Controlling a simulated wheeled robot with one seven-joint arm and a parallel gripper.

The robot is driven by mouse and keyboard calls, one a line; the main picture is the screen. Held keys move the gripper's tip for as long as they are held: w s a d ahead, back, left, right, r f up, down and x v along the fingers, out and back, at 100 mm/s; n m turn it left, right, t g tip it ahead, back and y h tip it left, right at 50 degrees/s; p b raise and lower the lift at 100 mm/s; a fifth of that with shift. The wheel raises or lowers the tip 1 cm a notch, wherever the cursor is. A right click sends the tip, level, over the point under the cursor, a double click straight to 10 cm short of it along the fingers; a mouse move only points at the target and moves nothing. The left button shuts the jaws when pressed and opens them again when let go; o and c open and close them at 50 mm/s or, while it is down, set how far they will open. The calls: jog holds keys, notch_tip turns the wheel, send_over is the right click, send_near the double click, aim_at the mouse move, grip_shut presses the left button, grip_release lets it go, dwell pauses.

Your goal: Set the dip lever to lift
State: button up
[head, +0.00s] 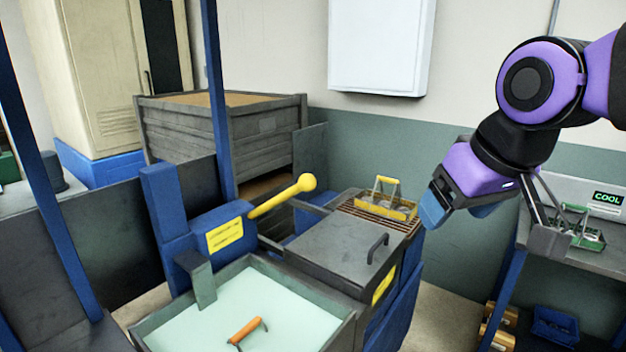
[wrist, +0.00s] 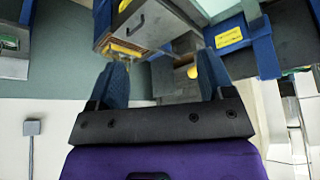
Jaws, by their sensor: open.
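The dip lever, a yellow bar with a ball knob (head: 306,182), sticks out of a blue housing (head: 190,240) with a yellow label. It slants up to the right in the head view. In the wrist view the yellow knob (wrist: 192,72) shows beyond my fingers, close to the right one; most of the bar is hidden there. My gripper (head: 455,208) is open and empty, its blue fingers apart (wrist: 162,80). It hangs in the air to the right of the lever, well clear of it. The label's writing is too small to read.
A pale tank (head: 290,308) with an orange-handled tool (head: 246,331) stands in front. A grey lidded box (head: 335,245) with a black handle lies right of the lever. A yellow basket (head: 385,206) sits behind the lid. Blue posts rise on the left. A side table (head: 590,255) holds a green basket.

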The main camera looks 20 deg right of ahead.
dwell(0.5)
jog(key=n+g+y, duration=0.2)
jog(key=n+y, duration=0.2)
jog(key=n, duration=0.6)
send_near(311, 175)
jog(key=f, duration=0.2)
jog(key=x, duration=1)
jog(key=shift+w+a+f, duration=0.25)
jog(key=shift+w+a, duration=0.05)
jog(key=shift+a, duration=0.05)
